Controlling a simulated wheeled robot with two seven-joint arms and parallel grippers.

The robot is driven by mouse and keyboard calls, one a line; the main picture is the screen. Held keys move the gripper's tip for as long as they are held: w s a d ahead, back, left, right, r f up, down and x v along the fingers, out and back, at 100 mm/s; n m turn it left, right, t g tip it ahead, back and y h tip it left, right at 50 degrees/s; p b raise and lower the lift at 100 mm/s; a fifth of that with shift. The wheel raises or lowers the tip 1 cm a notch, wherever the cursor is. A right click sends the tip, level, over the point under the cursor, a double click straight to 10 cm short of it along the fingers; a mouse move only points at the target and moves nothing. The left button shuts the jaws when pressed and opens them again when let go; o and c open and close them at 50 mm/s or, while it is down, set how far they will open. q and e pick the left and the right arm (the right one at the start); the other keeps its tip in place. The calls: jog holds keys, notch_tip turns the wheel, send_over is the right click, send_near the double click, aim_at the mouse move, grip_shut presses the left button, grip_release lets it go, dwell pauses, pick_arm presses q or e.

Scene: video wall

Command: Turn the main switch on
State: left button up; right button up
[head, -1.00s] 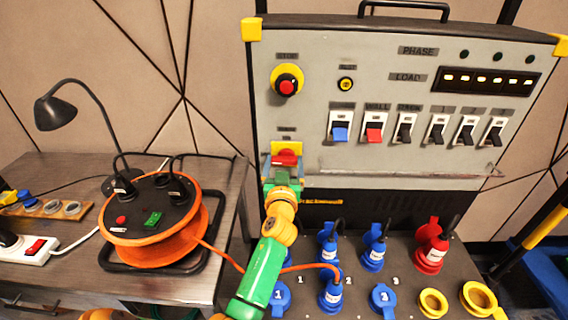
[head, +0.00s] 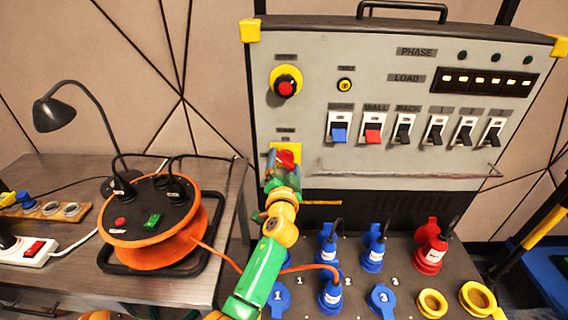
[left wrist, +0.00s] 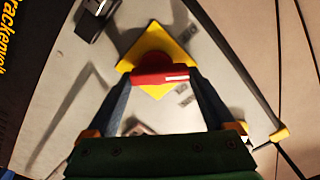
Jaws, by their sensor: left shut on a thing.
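The main switch is a red handle (head: 285,158) on a yellow plate (head: 271,149), at the lower left of the grey panel. My left gripper (head: 283,170) is in front of it and covers part of the handle and plate. In the left wrist view, the red handle (left wrist: 160,76) lies between the two fingertips, and my left gripper (left wrist: 161,82) is shut on it. There the yellow plate (left wrist: 158,42) appears as a diamond behind the handle, so the handle sits slanted relative to the plate's edges. My right gripper is in neither view.
A red stop button (head: 286,88) sits above the switch. A row of rocker switches, including a blue one (head: 339,134), is to its right, above a metal rail (head: 410,173). Blue plugs (head: 373,257) stand below. An orange cable reel (head: 155,248) is on the left table.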

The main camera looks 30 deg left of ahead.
pick_arm(q)
jog(key=m, duration=0.5)
jog(key=shift+d+m+p, duration=0.1)
jog(key=shift+m+p, duration=0.2)
jog(key=shift+p, duration=0.1)
jog(key=shift+w+d+f+m+p, duration=0.1)
jog(key=shift+m+p, duration=0.1)
jog(key=shift+m, duration=0.85)
jog(key=shift+w+d+f+m+p, duration=0.1)
jog(key=shift+m+p, duration=0.05)
jog(key=shift+m, duration=0.9)
jog(key=o, duration=1.1)
jog(key=shift+s, duration=0.1)
jog(key=v, duration=0.7)
